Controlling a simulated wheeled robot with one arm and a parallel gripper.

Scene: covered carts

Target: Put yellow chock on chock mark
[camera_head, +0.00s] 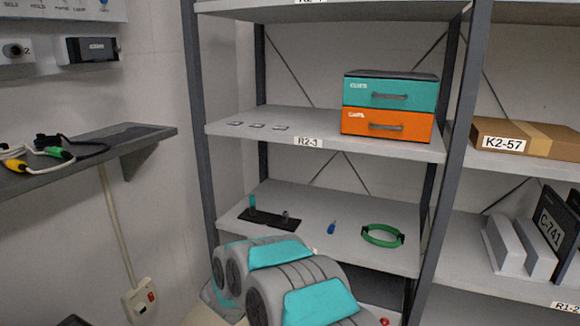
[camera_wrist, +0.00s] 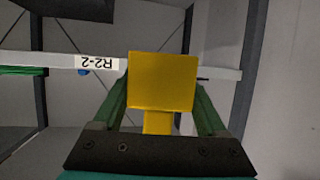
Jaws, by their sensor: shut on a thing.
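In the wrist view, my gripper (camera_wrist: 160,88) has its two green fingers closed on the sides of the yellow chock (camera_wrist: 162,75). The chock shows as a plain yellow block with a narrower yellow part below it in the picture. It is held up in front of a shelf edge labelled R2-2 (camera_wrist: 100,62), which appears upside down. In the head view, my arm covers the bottom middle; the gripper and the chock cannot be made out there. I cannot make out a chock mark in either view.
A shelf rack holds teal and orange drawers (camera_head: 388,108) on shelf R2-3 (camera_head: 308,142). Below lie a green ring (camera_head: 382,235), a small blue item (camera_head: 332,228) and a black base (camera_head: 268,220). A cardboard box (camera_head: 525,138) is at right. A wall shelf (camera_head: 85,160) holds cables.

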